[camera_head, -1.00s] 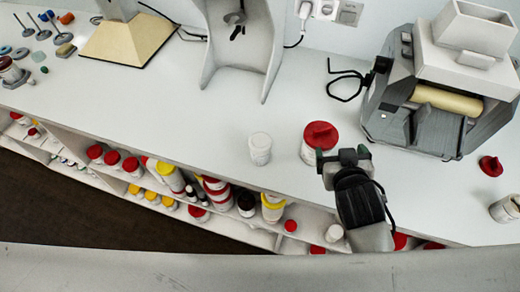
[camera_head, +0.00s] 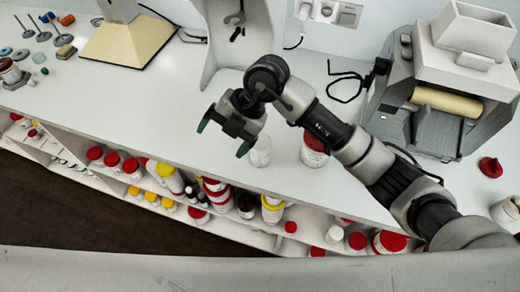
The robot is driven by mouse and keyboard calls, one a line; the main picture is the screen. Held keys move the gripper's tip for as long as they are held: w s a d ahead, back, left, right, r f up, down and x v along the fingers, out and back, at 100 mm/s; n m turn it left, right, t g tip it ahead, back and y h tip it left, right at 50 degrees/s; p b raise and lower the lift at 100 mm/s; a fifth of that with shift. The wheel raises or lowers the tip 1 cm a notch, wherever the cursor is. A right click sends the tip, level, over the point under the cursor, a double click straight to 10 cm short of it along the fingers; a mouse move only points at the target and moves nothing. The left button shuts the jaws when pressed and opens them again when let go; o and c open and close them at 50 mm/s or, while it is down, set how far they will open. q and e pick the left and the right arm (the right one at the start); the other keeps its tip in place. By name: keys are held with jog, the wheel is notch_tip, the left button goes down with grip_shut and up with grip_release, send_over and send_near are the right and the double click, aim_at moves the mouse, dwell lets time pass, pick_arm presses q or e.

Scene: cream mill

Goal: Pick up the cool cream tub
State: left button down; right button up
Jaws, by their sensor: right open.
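A small white tub (camera_head: 262,155) stands upright on the white bench (camera_head: 180,115), partly hidden by my right gripper. A larger white tub with a red lid (camera_head: 314,157) stands to its right, its top partly behind my right arm. I cannot tell from labels which is the cool cream tub. My right gripper (camera_head: 224,135) is open, with nothing seen between its green-tipped fingers. It hangs just left of the small white tub, one finger close to it; I cannot tell whether they touch. My left gripper is not in view.
A roller mill (camera_head: 440,85) stands at the back right, with a loose red lid (camera_head: 490,167) in front of it. A grey stand (camera_head: 222,50) is behind my gripper. Shelves below the bench edge hold several jars (camera_head: 215,190).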

aim_at(260, 142)
jog(key=w+d+h, duration=0.1)
jog(key=d+h, duration=0.1)
jog(key=w+d+m+t+h, duration=0.1)
jog(key=w+d+h, duration=0.1)
jog(key=w+d+m+h, duration=0.1)
jog(key=d+h, duration=0.1)
jog(key=d, duration=0.1)
jog(key=shift+w+d+f+t, duration=0.1)
jog(key=shift+w+t, duration=0.2)
jog(key=shift+t, duration=0.1)
jog(key=shift+w+d+m+h, duration=0.15)
jog(key=shift+d+m+h, duration=0.2)
jog(key=shift+h, duration=0.15)
notch_tip(260, 142, down, 5)
jog(key=shift+d+f+p, duration=0.1)
jog(key=shift+f+p, duration=0.05)
jog(key=shift+p, duration=0.6)
jog(key=f, duration=0.1)
jog(key=f+p, duration=0.2)
jog(key=f, duration=0.1)
jog(key=shift+s+a, duration=0.2)
jog(key=shift+a, duration=0.05)
jog(key=shift+f, duration=0.7)
jog(key=c, duration=1.1)
jog(key=shift+r, duration=0.1)
jog(key=shift+c, duration=0.2)
